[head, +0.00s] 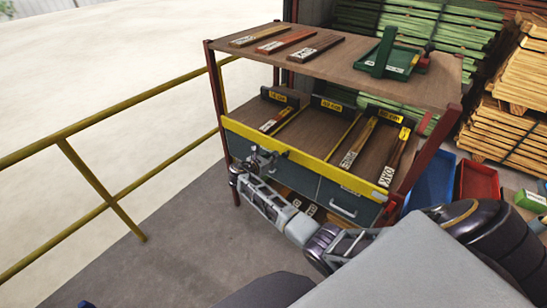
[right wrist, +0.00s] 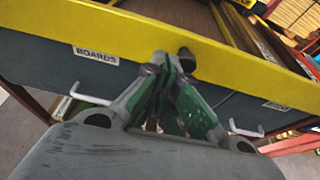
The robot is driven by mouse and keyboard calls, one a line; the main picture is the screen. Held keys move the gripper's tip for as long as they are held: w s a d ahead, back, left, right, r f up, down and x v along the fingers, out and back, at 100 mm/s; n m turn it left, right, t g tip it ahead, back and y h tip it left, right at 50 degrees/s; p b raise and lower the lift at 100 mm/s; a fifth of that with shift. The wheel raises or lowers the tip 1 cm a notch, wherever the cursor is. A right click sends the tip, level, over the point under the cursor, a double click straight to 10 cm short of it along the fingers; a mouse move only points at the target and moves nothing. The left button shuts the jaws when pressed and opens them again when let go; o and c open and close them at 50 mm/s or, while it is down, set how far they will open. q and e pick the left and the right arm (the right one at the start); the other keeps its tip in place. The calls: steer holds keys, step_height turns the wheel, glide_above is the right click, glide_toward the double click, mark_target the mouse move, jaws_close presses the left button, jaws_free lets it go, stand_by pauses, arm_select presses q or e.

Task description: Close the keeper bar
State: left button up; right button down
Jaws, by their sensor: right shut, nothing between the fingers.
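The yellow keeper bar (head: 322,169) runs across the front of the middle shelf, above the grey drawers. Its left end is by the left red post and its right end by the right red post. It has a dark knob (right wrist: 186,54), which also shows in the head view beside my gripper. My right gripper (head: 263,157) is shut and empty in front of the bar, left of its middle. In the right wrist view its fingertips (right wrist: 172,64) are right at the bar's lower part, beside the knob; I cannot tell whether they touch. My left gripper is out of view.
Boards lie in labelled lanes on the middle shelf (head: 310,132). The top shelf (head: 340,63) holds several boards and a green tray (head: 396,62). Drawers with metal handles (head: 343,208) sit below the bar. A yellow railing (head: 110,115) runs at left; blue (head: 432,178) and red (head: 478,182) bins stand right.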

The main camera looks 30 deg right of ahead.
steer(key=v, duration=0.9)
steer(key=shift+b, duration=0.3)
steer(key=shift+f, duration=0.15)
stand_by(0.4)
